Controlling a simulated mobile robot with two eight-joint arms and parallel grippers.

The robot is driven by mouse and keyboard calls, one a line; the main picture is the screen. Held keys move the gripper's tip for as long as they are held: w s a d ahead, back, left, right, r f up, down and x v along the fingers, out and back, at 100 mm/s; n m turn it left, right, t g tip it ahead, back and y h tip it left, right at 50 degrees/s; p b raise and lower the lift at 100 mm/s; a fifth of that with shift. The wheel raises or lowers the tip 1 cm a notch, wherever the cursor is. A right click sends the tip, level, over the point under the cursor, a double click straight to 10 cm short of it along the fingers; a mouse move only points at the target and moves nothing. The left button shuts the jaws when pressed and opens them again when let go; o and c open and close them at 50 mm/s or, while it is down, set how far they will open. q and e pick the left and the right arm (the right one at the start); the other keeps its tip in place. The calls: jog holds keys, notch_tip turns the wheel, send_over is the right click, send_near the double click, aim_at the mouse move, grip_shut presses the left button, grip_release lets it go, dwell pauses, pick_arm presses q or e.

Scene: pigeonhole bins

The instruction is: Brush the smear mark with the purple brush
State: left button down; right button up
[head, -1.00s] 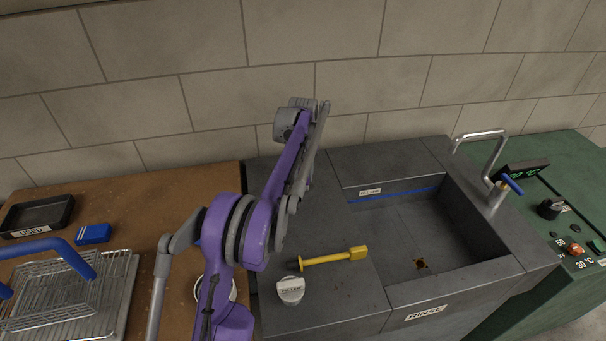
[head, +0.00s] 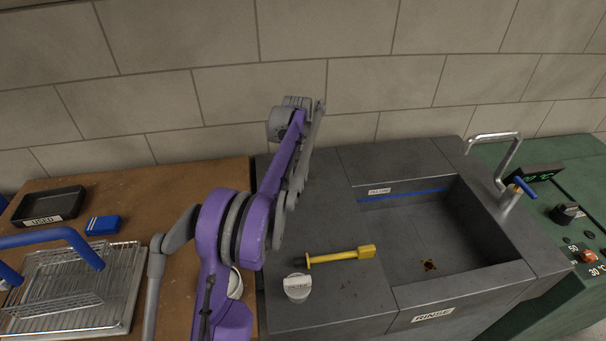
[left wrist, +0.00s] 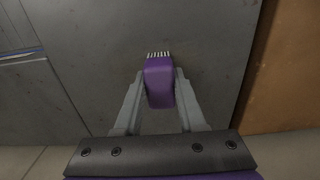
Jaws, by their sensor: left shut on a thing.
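The purple brush (left wrist: 160,85) is in my left gripper (left wrist: 158,92), which is shut on its handle in the left wrist view. Its pale bristles show at the far end, over a dark grey worktop (left wrist: 100,35). A dark brown patch (head: 429,265) lies on the sink floor in the head view. I cannot tell whether it is the smear mark or a drain. In the head view my purple left arm rises over the left part of the worktop and hides its gripper and the brush. My right gripper is not in view.
A yellow tool (head: 340,255) and a round grey-white cap (head: 297,287) lie on the worktop left of the sink (head: 480,235). A tap (head: 500,165) stands at its right. A wire rack (head: 75,290), blue block (head: 103,225) and black tray (head: 48,205) sit on the brown table.

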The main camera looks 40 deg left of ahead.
pick_arm(q)
jog(key=shift+s+a+f, duration=0.1)
jog(key=shift+s+a, duration=0.6)
jog(key=shift+s, duration=0.25)
jog(key=shift+s+a, duration=1.05)
jog(key=shift+s, duration=0.2)
jog(key=shift+w+d, duration=1.15)
jog(key=shift+w, duration=0.2)
jog(key=shift+w+d+p, duration=0.45)
jog(key=shift+w+d, duration=0.35)
jog(key=shift+w, duration=0.2)
jog(key=shift+w+d+p, duration=0.45)
jog(key=shift+w+d, duration=0.3)
jog(key=shift+w, duration=0.25)
jog(key=shift+w+d, duration=0.45)
jog(key=shift+w, duration=0.2)
jog(key=shift+s+a+f, duration=0.1)
jog(key=shift+s+a, duration=0.4)
jog(key=shift+s, duration=0.2)
jog(key=shift+s+a, duration=0.45)
jog(key=shift+s, duration=0.25)
jog(key=shift+s+a+b, duration=0.2)
jog(key=shift+s+a, duration=0.9)
jog(key=shift+s, duration=0.2)
jog(key=shift+s+a+b, duration=0.15)
jog(key=shift+s+a, duration=0.95)
jog(key=shift+s, duration=0.2)
jog(key=shift+r, duration=0.2)
jog(key=shift+r, duration=0.15)
